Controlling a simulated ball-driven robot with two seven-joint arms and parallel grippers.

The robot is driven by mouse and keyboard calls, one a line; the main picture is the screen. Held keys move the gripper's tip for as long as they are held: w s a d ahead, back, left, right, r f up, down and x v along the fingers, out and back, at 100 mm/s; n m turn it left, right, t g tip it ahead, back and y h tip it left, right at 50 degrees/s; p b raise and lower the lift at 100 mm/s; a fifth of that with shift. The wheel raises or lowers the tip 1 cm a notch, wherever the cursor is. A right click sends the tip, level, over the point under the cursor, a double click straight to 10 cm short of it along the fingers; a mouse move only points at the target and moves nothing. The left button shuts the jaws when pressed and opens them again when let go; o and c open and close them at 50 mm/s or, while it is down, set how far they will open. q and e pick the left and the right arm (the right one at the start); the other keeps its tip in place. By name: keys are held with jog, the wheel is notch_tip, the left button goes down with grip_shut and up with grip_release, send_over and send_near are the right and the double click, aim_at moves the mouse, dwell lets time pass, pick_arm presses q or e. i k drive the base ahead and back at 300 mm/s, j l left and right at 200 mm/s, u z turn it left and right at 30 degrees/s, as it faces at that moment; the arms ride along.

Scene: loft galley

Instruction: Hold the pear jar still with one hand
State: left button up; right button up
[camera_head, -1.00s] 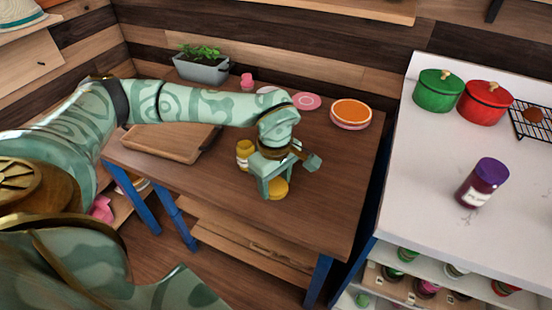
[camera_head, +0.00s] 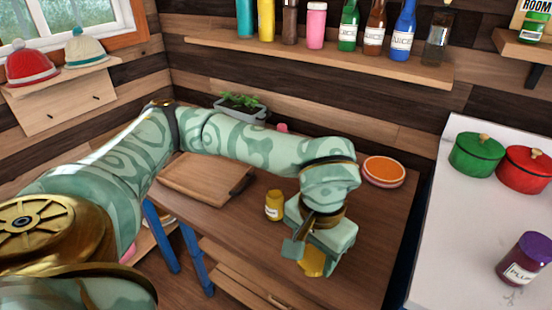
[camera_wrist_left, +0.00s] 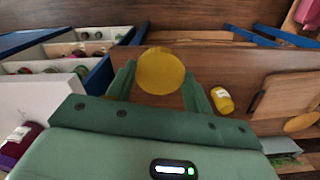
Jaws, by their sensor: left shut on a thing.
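My left gripper (camera_head: 312,258) is shut on a yellow jar (camera_head: 314,266), whose lower part shows below the fingers. In the left wrist view its round yellow top (camera_wrist_left: 160,70) sits between the two fingers. Its label is hidden, so I cannot read whether it says pear. I cannot tell whether it touches the table or hangs just above it. A second yellow jar (camera_head: 274,205) with a pale label stands upright on the wooden table (camera_head: 375,235), left of the gripper and apart from it. It also shows in the left wrist view (camera_wrist_left: 222,100). My right gripper is out of view.
A wooden board (camera_head: 200,178) lies on the table at left. An orange-topped plate stack (camera_head: 384,170) and a planter (camera_head: 242,108) stand behind my arm. The white counter at right holds a green pot (camera_head: 476,155), a red pot (camera_head: 524,169) and a purple-lidded jar (camera_head: 526,258).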

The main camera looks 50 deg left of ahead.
aim_at(275, 198)
jog(key=j, duration=0.75)
jog(key=k+j+z, duration=0.1)
jog(key=j, duration=0.6)
jog(key=k+j, duration=0.1)
jog(key=j, duration=0.65)
